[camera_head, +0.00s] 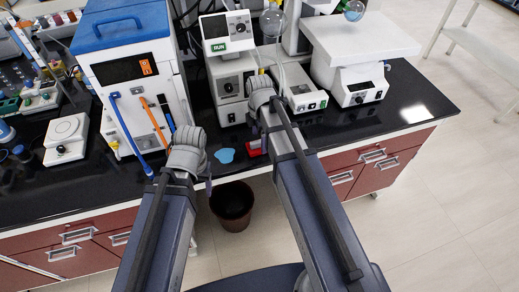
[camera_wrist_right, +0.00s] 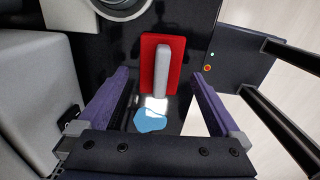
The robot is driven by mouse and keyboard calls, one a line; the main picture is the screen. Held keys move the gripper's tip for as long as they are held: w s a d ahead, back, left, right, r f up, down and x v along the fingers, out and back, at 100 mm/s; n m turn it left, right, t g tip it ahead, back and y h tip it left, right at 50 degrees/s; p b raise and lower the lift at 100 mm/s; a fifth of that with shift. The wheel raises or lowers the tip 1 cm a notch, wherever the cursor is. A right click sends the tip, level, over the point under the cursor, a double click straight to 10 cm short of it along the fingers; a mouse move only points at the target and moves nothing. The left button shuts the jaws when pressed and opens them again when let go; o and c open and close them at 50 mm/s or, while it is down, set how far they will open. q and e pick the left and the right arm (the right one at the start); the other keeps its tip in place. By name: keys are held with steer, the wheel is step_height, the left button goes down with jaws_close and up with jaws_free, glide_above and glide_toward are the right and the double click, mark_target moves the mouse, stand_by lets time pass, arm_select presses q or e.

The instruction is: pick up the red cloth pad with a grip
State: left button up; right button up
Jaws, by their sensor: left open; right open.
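The red cloth pad (camera_wrist_right: 147,72) lies on the black bench top, with a pale grey grip (camera_wrist_right: 162,70) standing along its middle. In the head view a small part of the red pad (camera_head: 252,152) shows beside my right arm, which hides the rest. My right gripper (camera_wrist_right: 161,76) is open, its two purple fingers apart on either side of the pad's near part in the picture, with nothing held. My left gripper (camera_head: 208,185) is mostly hidden behind its wrist near the bench's front edge; it is open, and I see nothing in it.
A light blue puddle (camera_head: 226,155) lies just left of the pad; the right wrist view shows it too (camera_wrist_right: 150,121). Instruments (camera_head: 232,75) stand behind the pad, and a blue-topped unit (camera_head: 135,75) stands left. A brown bin (camera_head: 232,205) is on the floor below.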

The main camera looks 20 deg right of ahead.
step_height(320, 180, down, 3)
steer(key=shift+s+b, duration=0.1)
steer(key=shift+b, duration=0.95)
steer(key=shift+r, duration=0.1)
steer(key=shift+c, duration=0.2)
steer(key=c, duration=1.3)
steer(key=shift+o, duration=0.2)
steer(key=shift+r, duration=0.1)
step_height(320, 180, up, 10)
steer(key=p, duration=1)
